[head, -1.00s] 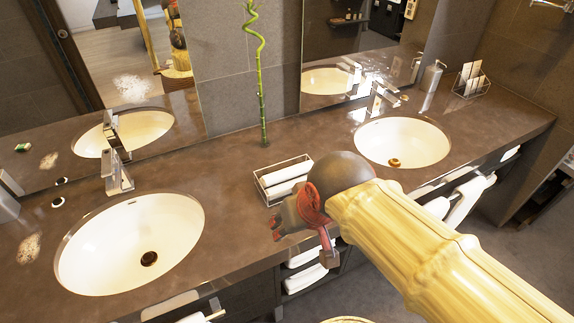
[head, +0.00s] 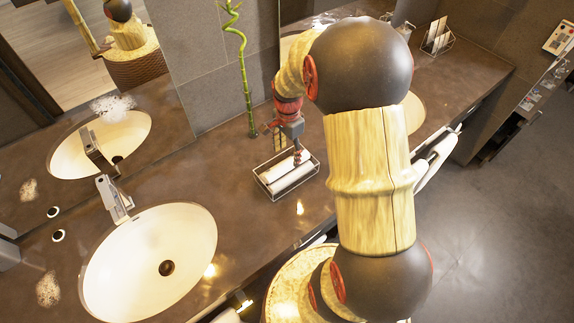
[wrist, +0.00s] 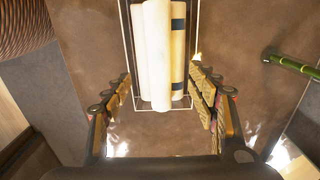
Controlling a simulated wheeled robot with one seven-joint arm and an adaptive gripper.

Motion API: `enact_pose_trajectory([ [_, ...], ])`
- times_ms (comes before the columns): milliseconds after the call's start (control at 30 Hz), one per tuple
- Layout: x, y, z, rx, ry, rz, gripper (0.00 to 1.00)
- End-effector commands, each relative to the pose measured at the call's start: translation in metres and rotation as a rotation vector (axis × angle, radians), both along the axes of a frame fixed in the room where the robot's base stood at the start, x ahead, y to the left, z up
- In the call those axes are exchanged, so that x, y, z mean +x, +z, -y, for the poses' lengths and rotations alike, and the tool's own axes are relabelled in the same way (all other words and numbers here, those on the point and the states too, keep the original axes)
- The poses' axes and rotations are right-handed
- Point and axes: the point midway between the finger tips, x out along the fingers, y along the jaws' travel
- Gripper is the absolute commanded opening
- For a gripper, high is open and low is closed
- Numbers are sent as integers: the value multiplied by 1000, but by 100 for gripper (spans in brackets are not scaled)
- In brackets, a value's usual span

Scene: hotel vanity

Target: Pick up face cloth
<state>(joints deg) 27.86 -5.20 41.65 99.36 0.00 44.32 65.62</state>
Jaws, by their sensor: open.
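Rolled white face cloths (head: 291,180) lie side by side in a wire basket (head: 262,184) on the counter, between the two sinks. In the wrist view the cloths show as a plain cream roll (wrist: 154,55) and a roll with dark bands (wrist: 178,50). My gripper (head: 298,156) points down over the basket in the head view. In the wrist view my gripper (wrist: 165,88) is open and empty, with one finger on each side of the basket's near end. Whether the fingertips touch the basket or cloths, I cannot tell.
The left sink (head: 150,260) and its faucet (head: 113,200) are left of the basket. A bamboo stalk (head: 246,80) stands behind it. The right sink (head: 412,112) is partly hidden by my arm. A wire holder with cards (head: 437,38) is at the far right.

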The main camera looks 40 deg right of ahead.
Motion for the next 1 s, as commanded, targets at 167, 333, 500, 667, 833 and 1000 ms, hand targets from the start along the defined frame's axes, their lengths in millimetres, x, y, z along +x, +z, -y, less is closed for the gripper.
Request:
enact_pose_trajectory([
  [167,0,-13,-2,0,2,0,58],
  [333,-1,-37,-5,0,3,0,58],
  [500,-1,-55,-5,-1,3,1,58],
  [667,-1,-55,-4,-1,3,2,58],
  [833,-1,-55,-5,-1,3,2,52],
  [1000,-1,-55,-5,-1,3,2,42],
])
